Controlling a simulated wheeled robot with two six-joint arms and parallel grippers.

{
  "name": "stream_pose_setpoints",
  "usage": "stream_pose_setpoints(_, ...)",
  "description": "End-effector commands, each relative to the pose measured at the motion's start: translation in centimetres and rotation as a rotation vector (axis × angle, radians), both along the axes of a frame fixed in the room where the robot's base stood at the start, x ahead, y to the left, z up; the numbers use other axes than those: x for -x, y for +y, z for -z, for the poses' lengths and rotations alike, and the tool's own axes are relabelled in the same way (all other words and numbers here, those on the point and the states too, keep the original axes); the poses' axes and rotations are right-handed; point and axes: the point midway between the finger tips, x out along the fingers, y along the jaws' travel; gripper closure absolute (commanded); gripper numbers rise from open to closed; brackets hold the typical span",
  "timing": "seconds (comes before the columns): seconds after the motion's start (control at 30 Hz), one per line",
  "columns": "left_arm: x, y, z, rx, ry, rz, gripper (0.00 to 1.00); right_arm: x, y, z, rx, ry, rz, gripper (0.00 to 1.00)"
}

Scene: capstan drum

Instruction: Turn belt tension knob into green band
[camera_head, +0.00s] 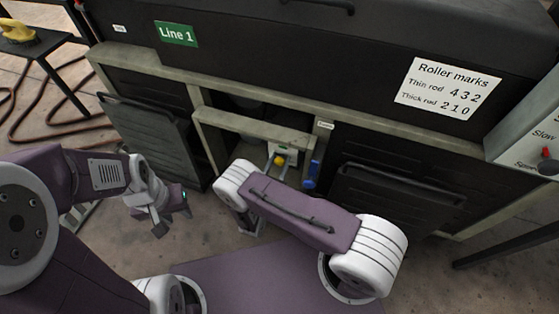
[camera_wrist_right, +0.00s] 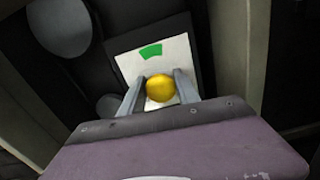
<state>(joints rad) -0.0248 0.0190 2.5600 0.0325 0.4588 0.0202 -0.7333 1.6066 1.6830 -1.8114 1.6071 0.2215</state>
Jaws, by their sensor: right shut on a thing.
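The belt tension knob is a yellow ball-like knob (camera_wrist_right: 160,88) in front of a pale plate (camera_wrist_right: 131,66) with a green band (camera_wrist_right: 151,51) near its top edge. My right gripper (camera_wrist_right: 159,96) is shut on the knob, one grey finger on each side. In the head view, the knob (camera_head: 280,160) shows small inside the opened bay of the machine, beyond my right arm. Any pointer on the knob is hidden or too small to tell. My left gripper (camera_head: 160,218) hangs empty above the floor, left of the bay, its fingers apart.
A blue handle (camera_head: 312,172) is just right of the knob. A beige rail (camera_head: 250,130) crosses the bay above it. An open dark panel (camera_head: 150,130) is at left. A "Roller marks" sign (camera_head: 447,88) and a grey control box (camera_head: 535,135) are at right.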

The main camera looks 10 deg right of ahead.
Motion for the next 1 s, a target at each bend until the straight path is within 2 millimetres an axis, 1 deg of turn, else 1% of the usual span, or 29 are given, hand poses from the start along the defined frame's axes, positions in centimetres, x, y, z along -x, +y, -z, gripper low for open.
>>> stream_pose_setpoints(0.17, 0.0, 0.0, -1.0, 0.000, 0.000, 0.000, 0.64, 0.1, -0.1, -0.2, -0.102, -0.067, 0.000, 1.00)
stream_pose_setpoints(1.0, 0.0, 0.0, -5.2, 0.000, 0.000, 0.000, 0.64, 0.3, -0.3, 0.1, -0.757, -0.508, 0.000, 1.00)
